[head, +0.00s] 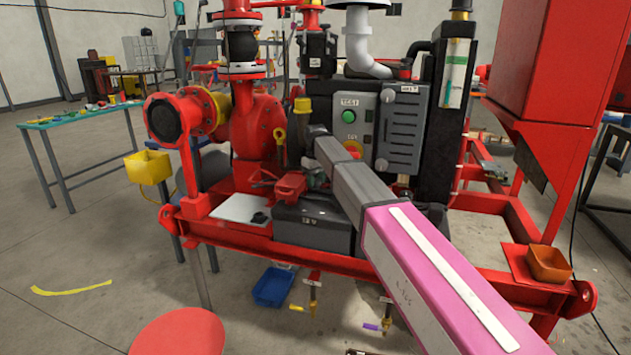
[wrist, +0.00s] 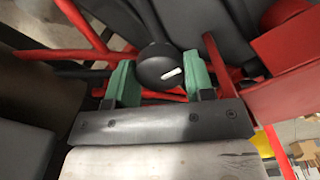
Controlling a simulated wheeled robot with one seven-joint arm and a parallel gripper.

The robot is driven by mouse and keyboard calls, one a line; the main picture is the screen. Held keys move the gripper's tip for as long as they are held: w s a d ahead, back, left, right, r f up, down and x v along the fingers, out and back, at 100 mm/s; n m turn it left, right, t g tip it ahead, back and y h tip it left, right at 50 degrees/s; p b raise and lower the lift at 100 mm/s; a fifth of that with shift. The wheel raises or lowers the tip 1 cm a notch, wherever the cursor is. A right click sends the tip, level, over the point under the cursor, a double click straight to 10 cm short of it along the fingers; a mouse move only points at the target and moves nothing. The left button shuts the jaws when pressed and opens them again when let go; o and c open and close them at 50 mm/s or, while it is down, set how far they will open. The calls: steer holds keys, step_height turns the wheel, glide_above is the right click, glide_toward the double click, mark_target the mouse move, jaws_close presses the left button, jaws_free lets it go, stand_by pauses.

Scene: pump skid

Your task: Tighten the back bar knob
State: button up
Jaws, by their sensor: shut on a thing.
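In the wrist view a round black knob (wrist: 155,70) with a white mark on its face sits between the green fingers of my gripper (wrist: 160,78). The fingers are shut on its two sides. A dark stem or bar runs up behind the knob. The white mark points toward the right finger, slightly upward. The knob cannot be made out there. Which bar it belongs to is not clear from these frames.
The red pump (head: 262,128) stands left of my arm. The control box (head: 357,118) with a green button stands close behind it. A black box (head: 312,222) sits below on the red skid frame. Red bars (wrist: 90,30) run close to the fingers in the wrist view.

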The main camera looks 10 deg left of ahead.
mark_target(315, 180)
stand_by(0.4)
steer(key=o, duration=0.9)
step_height(315, 180, up, 7)
steer(key=shift+w+f, duration=0.1)
steer(key=shift+f, duration=0.05)
steer(key=shift+r, duration=0.7)
